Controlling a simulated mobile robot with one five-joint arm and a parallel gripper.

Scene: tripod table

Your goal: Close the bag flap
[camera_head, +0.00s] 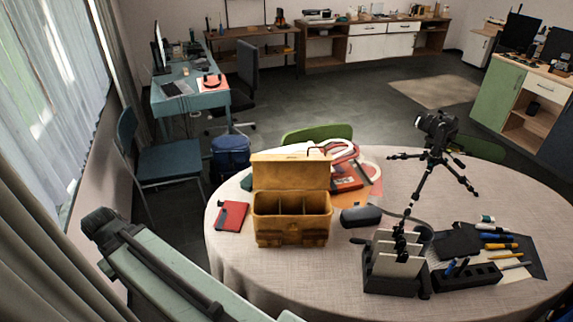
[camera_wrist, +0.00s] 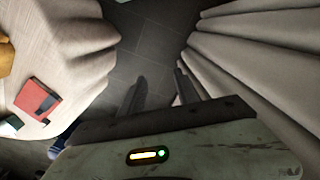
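The bag (camera_head: 292,230) is a yellow-brown case standing upright on the round table. Its flap (camera_head: 291,172) is raised, standing up along the back edge, and the open inside shows dividers and compartments. Only a yellow sliver of the bag (camera_wrist: 5,58) shows at the left edge of the wrist view. My gripper (camera_wrist: 160,88) points down over the floor between tablecloth and curtain, its two dark fingers apart with nothing between them. It is away from the bag. In the head view my arm is at lower left, left of the table.
The round table (camera_head: 225,265) has a light cloth. A red notebook (camera_head: 231,216) lies left of the bag; a dark case (camera_head: 361,216) lies right of it. A camera tripod (camera_head: 430,165) and a black organizer (camera_head: 390,270) stand further right. Curtains (camera_wrist: 255,60) hang beside my gripper.

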